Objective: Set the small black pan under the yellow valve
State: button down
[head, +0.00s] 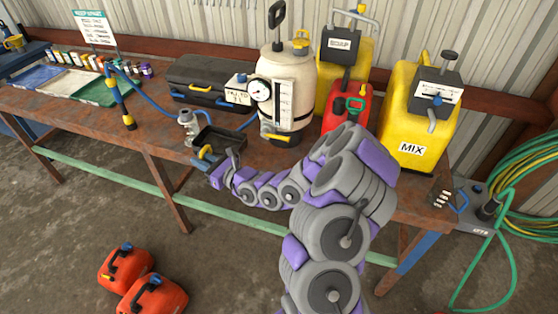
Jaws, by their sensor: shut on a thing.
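The small black pan (222,141) is at the front middle of the bench, at the end of my arm. My gripper (212,157) is at the pan's near side and is shut on it, by a yellow-and-dark part there. My arm hides some of the grip. I cannot tell whether the pan touches the bench top. The yellow valve (277,137) is low on the front of the white tank (290,88), right of the pan. The pan is left of the valve and apart from it.
A grey metal fitting (188,125) with a blue hose stands just left of the pan. A black case (208,83) lies behind. A red can (346,107) and yellow MIX container (418,115) stand right.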

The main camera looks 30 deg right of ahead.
jog(key=s+d+f+p, duration=0.15)
jog(key=s+f, duration=0.25)
jog(key=f, duration=0.4)
jog(key=s+d+f, duration=0.3)
jog(key=s+f, duration=0.1)
jog(key=f, duration=0.4)
jog(key=w+d+b, duration=0.1)
jog(key=w+d, duration=0.2)
jog(key=d, duration=0.2)
jog(key=w+d+f+b, duration=0.1)
jog(key=w+d, duration=0.3)
jog(key=d, duration=0.1)
jog(key=w+d+b, duration=0.2)
jog(key=w+d, duration=0.1)
jog(key=d, duration=0.1)
jog(key=shift+w+d+f, duration=0.25)
jog(key=shift+d+f, duration=0.1)
jog(key=shift+d, duration=0.05)
jog(key=c, duration=1.1)
grip_release()
jog(key=shift+r, duration=0.1)
jog(key=shift+o, duration=0.2)
